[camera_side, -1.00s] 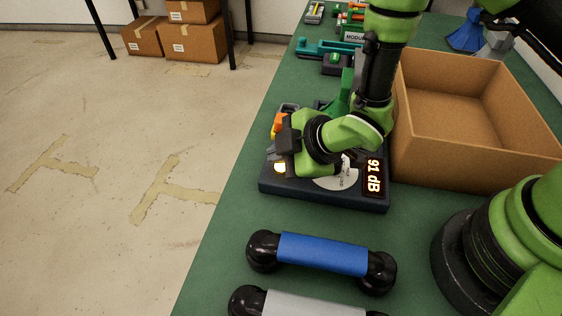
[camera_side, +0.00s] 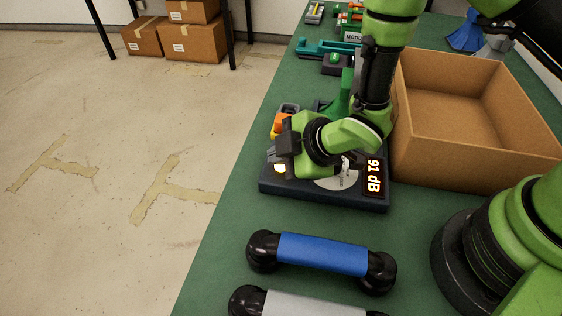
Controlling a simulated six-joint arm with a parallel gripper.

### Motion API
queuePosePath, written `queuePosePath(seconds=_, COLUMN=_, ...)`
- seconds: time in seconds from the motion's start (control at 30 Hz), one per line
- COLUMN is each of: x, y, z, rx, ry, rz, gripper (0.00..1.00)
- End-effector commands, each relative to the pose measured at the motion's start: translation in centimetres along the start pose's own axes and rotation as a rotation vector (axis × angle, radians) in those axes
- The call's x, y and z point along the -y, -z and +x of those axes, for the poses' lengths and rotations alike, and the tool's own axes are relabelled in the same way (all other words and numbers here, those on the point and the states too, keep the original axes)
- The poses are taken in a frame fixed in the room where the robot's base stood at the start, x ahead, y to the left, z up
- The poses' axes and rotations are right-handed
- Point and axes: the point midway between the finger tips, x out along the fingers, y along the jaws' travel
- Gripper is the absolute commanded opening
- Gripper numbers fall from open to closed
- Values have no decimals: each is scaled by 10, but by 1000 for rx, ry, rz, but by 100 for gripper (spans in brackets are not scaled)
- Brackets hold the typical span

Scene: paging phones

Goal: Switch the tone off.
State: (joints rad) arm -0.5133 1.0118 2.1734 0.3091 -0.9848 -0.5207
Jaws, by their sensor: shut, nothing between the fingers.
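The tone device is a dark flat box (camera_side: 325,196) on the green bench, in the middle of the side view. Its display (camera_side: 373,178) glows with "91 dB" at the right end. A round white disc (camera_side: 333,183) on its top is partly covered by my wrist. A small lamp or button (camera_side: 280,168) glows yellow-white at its left end. My gripper (camera_side: 281,158) is shut and empty, over the left end of the box right by the glowing spot. Its fingertips are small and partly hidden, so I cannot tell whether they touch the box.
Two telephone handsets, one blue (camera_side: 322,254) and one grey (camera_side: 310,304), lie in front of the box. An open cardboard box (camera_side: 545,160) stands to the right. An orange part (camera_side: 281,124) sits close behind my gripper. More small devices (camera_side: 335,63) stand farther back.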

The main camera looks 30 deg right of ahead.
Motion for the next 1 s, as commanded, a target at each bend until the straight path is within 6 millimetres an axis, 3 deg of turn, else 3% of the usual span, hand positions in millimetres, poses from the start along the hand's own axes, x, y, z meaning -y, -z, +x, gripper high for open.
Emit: queuePosePath(seconds=1.0, x=-3, y=3, z=-4, rx=0, ry=-1, rz=1, gripper=0)
